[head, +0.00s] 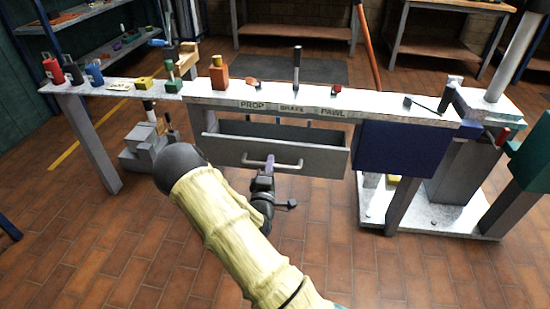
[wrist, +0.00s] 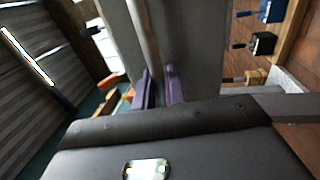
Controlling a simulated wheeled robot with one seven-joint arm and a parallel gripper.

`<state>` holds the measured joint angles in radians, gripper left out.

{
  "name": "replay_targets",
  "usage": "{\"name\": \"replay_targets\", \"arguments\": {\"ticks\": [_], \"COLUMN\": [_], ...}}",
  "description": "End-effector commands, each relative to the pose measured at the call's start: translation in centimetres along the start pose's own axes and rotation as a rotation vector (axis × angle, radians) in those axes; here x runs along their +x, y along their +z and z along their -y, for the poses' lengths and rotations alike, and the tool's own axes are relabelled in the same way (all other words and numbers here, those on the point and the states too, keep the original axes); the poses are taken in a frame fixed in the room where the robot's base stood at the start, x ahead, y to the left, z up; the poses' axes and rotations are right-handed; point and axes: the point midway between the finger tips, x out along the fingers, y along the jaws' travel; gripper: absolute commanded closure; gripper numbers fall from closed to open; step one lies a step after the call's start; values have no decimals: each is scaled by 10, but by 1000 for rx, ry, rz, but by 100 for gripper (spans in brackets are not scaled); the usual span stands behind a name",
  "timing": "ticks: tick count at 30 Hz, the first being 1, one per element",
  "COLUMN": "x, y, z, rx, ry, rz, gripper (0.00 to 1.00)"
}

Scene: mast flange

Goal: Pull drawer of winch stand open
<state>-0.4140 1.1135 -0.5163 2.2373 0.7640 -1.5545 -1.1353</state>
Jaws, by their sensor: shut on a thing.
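The winch stand (head: 420,114) is a long white-topped bench with labels on its front edge. Its grey drawer (head: 310,156) stands pulled out below the top, and its dark inside shows behind the front panel. A light bar handle (head: 288,166) is on the drawer front. In the wrist view, the purple fingertips of my gripper (wrist: 159,86) are on either side of the handle bar (wrist: 146,38), close to the grey drawer front (wrist: 195,45). The exact contact is partly hidden.
Bottles (head: 73,70) and small blocks stand on the left of the bench. A blue panel (head: 405,149) hangs right of the drawer. A grey stepped block (head: 140,150) stands on the floor at left. The brick floor (head: 330,240) before the drawer is clear apart from my arm.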

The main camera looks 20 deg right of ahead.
Motion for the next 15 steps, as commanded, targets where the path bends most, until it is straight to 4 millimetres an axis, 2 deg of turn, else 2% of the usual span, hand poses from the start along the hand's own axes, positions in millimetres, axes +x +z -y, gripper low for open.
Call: {"name": "replay_targets", "arguments": {"ticks": [7, 8, 9, 10, 15], "x": [0, 0, 0, 0, 0], "y": [1, 1, 1, 1, 1], "z": [1, 1, 1, 1, 0], "rx": [-1, -1, -1, -1, -1], "ry": [-1, -1, -1, -1, 0], "rz": [3, 3, 3, 3, 3], "gripper": [100, 82, 74, 70, 70]}}
